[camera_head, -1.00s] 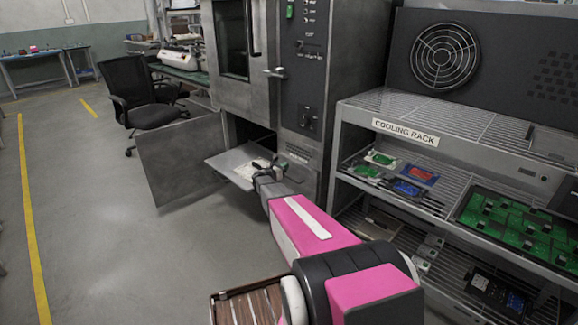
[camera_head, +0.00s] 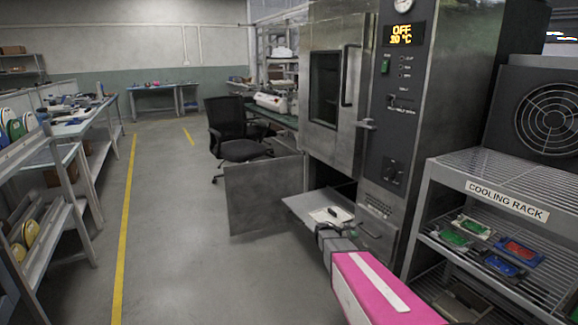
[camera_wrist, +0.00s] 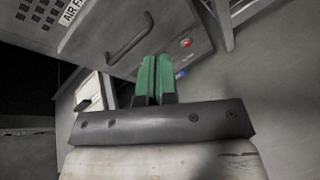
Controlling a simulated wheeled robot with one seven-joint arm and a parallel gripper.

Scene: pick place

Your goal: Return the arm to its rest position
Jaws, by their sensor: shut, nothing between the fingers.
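My gripper (camera_head: 324,232) is at the end of my pink and grey arm, in front of the oven's lower opening in the head view. It appears close to the front edge of a pulled-out metal tray (camera_head: 300,206); whether it touches the tray I cannot tell. In the wrist view its green fingers (camera_wrist: 154,78) are together with nothing between them. A flat white piece with a small dark object (camera_head: 332,212) lies on the tray. A pale piece with a dark part (camera_wrist: 88,92) also shows left of the fingers in the wrist view.
The oven (camera_head: 365,110) stands behind my gripper, its lower door (camera_head: 262,195) swung open to the left. A cooling rack (camera_head: 490,165) with several boards is at right. A handle (camera_wrist: 126,40) is close beyond my fingers. Shelves (camera_head: 40,190) line the left; the floor between is clear.

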